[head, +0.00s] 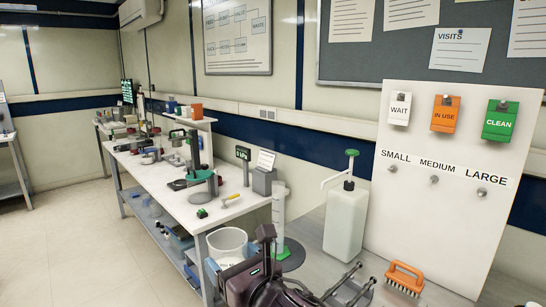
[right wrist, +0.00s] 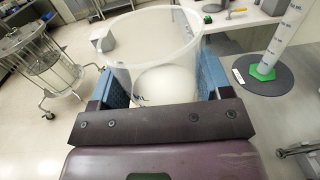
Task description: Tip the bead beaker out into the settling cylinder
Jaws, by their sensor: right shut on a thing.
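The bead beaker (head: 226,243) is a wide, translucent tub held roughly upright at the bottom centre of the head view. My right gripper (head: 238,270) is shut on it. In the right wrist view, its blue pads clasp the beaker (right wrist: 150,40) from both sides, and a pale mass shows low inside; single beads cannot be told. The settling cylinder (head: 279,210) is tall, clear and upright on a green foot, to the right of the beaker and apart from it. It also shows in the right wrist view (right wrist: 282,38), its top cut off. My left gripper is not in view.
The cylinder stands on a dark round plate (head: 293,259). A white pump jug (head: 346,220) and an orange brush (head: 404,278) are to its right. A long bench (head: 190,205) with lab gear runs back left. A wheeled rack (right wrist: 40,60) stands on the floor.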

